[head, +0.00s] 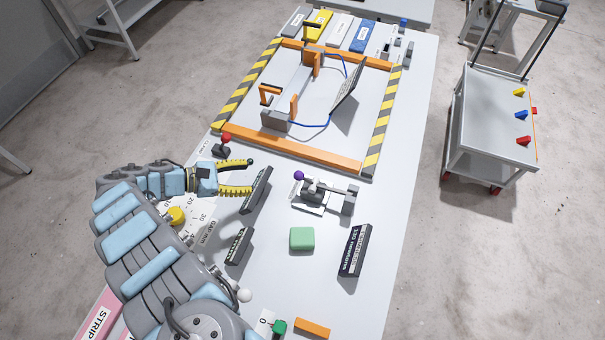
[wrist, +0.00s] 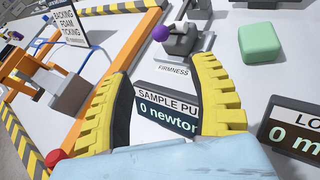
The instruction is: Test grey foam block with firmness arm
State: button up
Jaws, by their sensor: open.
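The firmness arm (head: 318,187) is a grey mechanism with a purple ball knob (head: 299,175), on a plate marked FIRMNESS in the wrist view. A small grey block (head: 348,203) is at its right end; I cannot tell whether it is foam or part of the device. A loose pale green block (head: 302,238) lies on the table in front of the device; it also shows in the wrist view (wrist: 263,43). My gripper (head: 251,175) is open and empty, left of the firmness arm and apart from it. Its yellow ribbed fingers frame a sample pull display (wrist: 165,112) reading 0.
A firmness display (head: 355,250) reading 130 newtons stands right of the green block. Other dark displays (head: 238,246) stand on the left. An orange frame with striped sides (head: 292,148) fills the back. A red-knobbed lever (head: 222,146) is near my gripper. Bare table surrounds the green block.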

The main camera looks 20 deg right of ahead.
aim_at(295, 175)
jog(key=p+x, duration=0.1)
jog(key=x, duration=1.5)
jog(key=shift+s+d+f+p, duration=0.1)
jog(key=shift+s+p, duration=0.05)
jog(key=shift+p, duration=0.2)
jog(key=shift+c, duration=0.3)
grip_shut()
